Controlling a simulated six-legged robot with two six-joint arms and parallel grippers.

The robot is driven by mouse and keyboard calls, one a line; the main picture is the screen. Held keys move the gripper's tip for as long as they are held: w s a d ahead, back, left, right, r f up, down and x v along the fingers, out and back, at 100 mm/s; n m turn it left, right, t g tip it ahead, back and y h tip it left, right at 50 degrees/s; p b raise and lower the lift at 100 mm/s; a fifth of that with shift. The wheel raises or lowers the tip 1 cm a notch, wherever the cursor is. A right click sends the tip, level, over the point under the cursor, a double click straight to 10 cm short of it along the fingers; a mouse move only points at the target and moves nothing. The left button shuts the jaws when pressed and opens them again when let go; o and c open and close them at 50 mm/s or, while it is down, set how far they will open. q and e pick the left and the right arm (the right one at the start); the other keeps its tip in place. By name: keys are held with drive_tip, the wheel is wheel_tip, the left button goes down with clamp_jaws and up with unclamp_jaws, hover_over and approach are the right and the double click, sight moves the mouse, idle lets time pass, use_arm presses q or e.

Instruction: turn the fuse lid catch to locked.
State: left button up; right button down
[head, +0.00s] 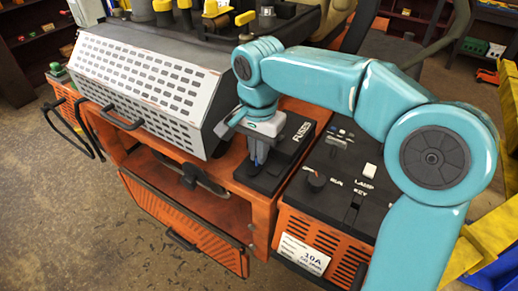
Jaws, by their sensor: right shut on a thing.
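The black fuse box lid (292,148), marked FUSES, sits on the orange machine body near the middle of the head view. My right gripper (258,157) comes down from above over the front left part of this lid. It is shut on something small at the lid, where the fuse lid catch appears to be. The fingers hide most of the catch, so I cannot tell which way it is turned. My left gripper is not in view.
Right of the fuse box is a control panel with a dark knob (317,180) and a white lamp switch (370,171). A grey perforated cover (145,85) stands at the left. An orange flap (178,218) hangs open in front. Floor at lower left is clear.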

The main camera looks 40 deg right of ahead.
drive_tip(key=n+p, duration=0.1)
drive_tip(key=n, duration=0.2)
drive_tip(key=shift+r+n, duration=0.1)
drive_tip(key=shift+n, duration=0.3)
drive_tip(key=n+p, duration=0.1)
drive_tip(key=n, duration=0.4)
drive_tip(key=shift+n, duration=0.3)
drive_tip(key=n+p, duration=0.1)
drive_tip(key=n, duration=0.3)
drive_tip(key=shift+n+p, duration=0.6)
drive_tip(key=shift+n, duration=1.5)
drive_tip(key=c, duration=1.3)
unclamp_jaws()
drive_tip(key=shift+o, duration=0.2)
